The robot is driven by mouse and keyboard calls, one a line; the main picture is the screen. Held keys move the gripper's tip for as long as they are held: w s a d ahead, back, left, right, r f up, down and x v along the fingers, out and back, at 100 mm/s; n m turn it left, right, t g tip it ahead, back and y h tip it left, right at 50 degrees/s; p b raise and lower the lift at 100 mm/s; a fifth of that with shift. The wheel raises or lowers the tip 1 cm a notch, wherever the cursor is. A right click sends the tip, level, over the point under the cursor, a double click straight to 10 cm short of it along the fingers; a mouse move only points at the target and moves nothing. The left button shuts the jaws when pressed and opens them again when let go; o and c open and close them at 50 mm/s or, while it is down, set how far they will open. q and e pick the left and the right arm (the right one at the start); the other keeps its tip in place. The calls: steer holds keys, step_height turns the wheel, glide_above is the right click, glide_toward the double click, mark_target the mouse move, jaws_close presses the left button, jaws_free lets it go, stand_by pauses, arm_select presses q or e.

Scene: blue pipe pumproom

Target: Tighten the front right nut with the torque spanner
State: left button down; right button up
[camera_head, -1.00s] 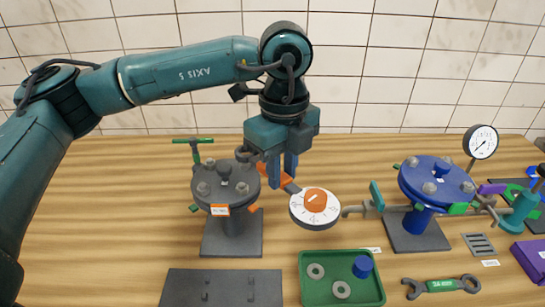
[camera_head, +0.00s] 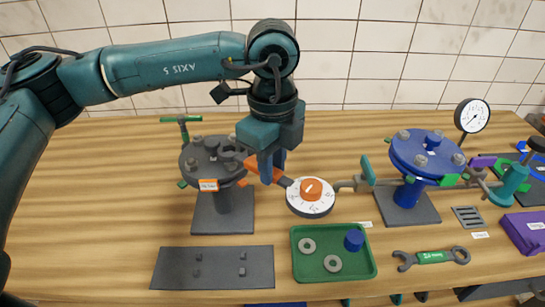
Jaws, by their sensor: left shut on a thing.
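The torque spanner has an orange grip (camera_head: 264,171), a dark shaft and a white dial (camera_head: 311,197) with an orange knob at its right end. My left gripper (camera_head: 270,168) is shut on the orange grip, pointing down. The spanner's grey head (camera_head: 232,152) is at the right part of the dark grey flange (camera_head: 210,168), level with or just over its top. The front right nut (camera_head: 227,167) shows close to the head. I cannot tell whether the head is around a nut or above one. My right gripper is not in view.
A blue flange (camera_head: 428,153) with piping and a gauge (camera_head: 472,115) stands at right. A green tray (camera_head: 332,273) holds washers and a blue part. A spanner (camera_head: 432,257) lies beside it. A dark plate (camera_head: 212,268) lies front left. The far left table is clear.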

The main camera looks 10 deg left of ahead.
arm_select(q)
steer(key=shift+f, duration=0.3)
steer(key=shift+f, duration=0.1)
steer(key=shift+f+b, duration=0.5)
steer(key=shift+b, duration=0.2)
steer(key=shift+f+b, duration=0.35)
steer(key=shift+f, duration=0.05)
steer(key=shift+f, duration=0.15)
